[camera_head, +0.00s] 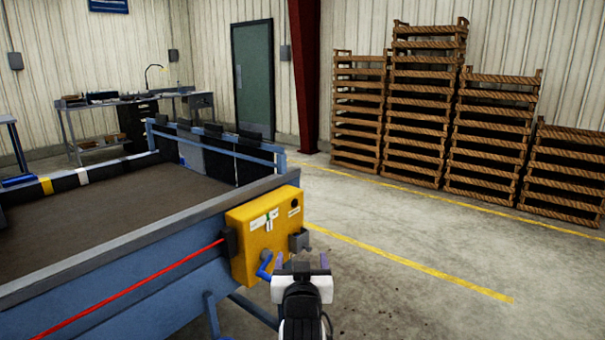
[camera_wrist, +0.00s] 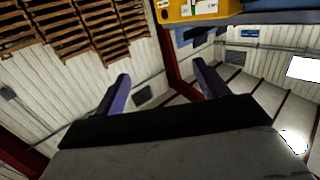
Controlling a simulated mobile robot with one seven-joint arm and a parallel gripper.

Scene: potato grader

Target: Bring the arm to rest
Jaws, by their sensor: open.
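My gripper (camera_head: 294,259) is in the lower middle of the head view, in front of the yellow control box (camera_head: 265,233) on the grader's side. It points away from the camera. In the wrist view my gripper (camera_wrist: 160,84) shows two purple fingers spread wide apart with nothing between them. From the head view I cannot tell whether the fingers touch the box or a small grey box (camera_head: 299,241) at its side.
The blue grader frame (camera_head: 130,270) with its brown bed (camera_head: 110,208) fills the left. A red cord (camera_head: 130,288) runs along its side. Stacked wooden crates (camera_head: 420,105) stand at the back right. The concrete floor (camera_head: 450,245) on the right is clear.

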